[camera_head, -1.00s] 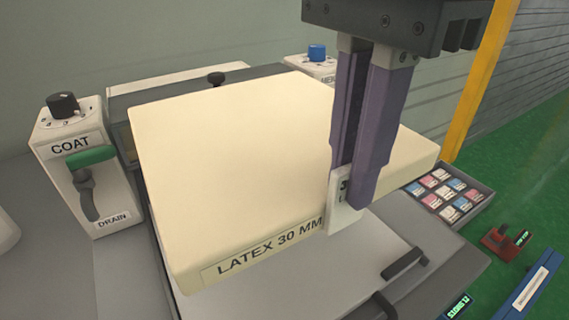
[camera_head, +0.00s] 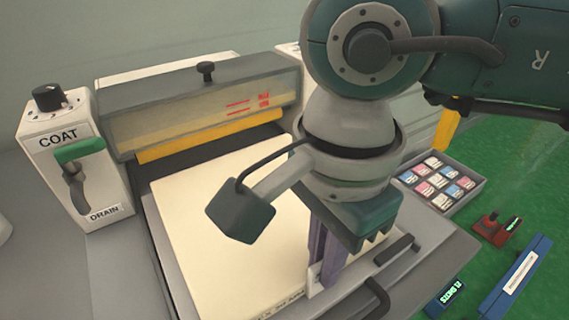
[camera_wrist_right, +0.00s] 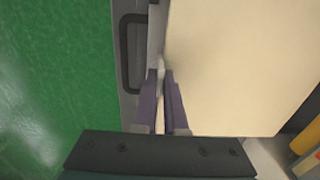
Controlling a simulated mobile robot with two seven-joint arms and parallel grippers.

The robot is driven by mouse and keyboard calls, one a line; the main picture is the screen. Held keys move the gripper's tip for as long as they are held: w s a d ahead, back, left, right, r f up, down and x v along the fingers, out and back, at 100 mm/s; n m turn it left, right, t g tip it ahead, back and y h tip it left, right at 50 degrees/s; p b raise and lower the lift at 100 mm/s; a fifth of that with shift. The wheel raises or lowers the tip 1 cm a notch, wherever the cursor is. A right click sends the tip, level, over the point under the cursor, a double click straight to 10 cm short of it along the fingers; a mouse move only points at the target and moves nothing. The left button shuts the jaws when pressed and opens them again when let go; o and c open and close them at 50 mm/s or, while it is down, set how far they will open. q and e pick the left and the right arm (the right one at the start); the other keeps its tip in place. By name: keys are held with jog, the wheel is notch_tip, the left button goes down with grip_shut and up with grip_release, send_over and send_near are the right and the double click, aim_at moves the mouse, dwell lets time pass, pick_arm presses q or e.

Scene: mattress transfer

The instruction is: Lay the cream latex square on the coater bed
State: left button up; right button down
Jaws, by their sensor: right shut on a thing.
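The cream latex square (camera_head: 205,220) lies low over the grey coater bed (camera_head: 432,262), in front of the coater's roller housing. Its lettered front edge faces me, partly hidden by my right arm. My right gripper (camera_head: 318,283) is shut on a white tab at the square's front right edge, fingers pointing down. In the right wrist view the purple fingers (camera_wrist_right: 164,75) close at the square's edge, and the cream surface (camera_wrist_right: 240,60) spreads to the right. I cannot tell whether the square rests fully on the bed. My left gripper is not in view.
A white control box (camera_head: 75,165) marked COAT and DRAIN, with a green lever, stands at left. The coater housing (camera_head: 200,100) has a yellow strip. A tray of small coloured packets (camera_head: 440,182), a red tool (camera_head: 495,230) and a blue bar (camera_head: 515,280) lie at right.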

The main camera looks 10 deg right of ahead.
jog(key=shift+f, duration=0.2)
jog(key=c, duration=1)
grip_release()
jog(key=shift+r, duration=0.1)
notch_tip(320, 180, up, 12)
jog(key=shift+r, duration=0.15)
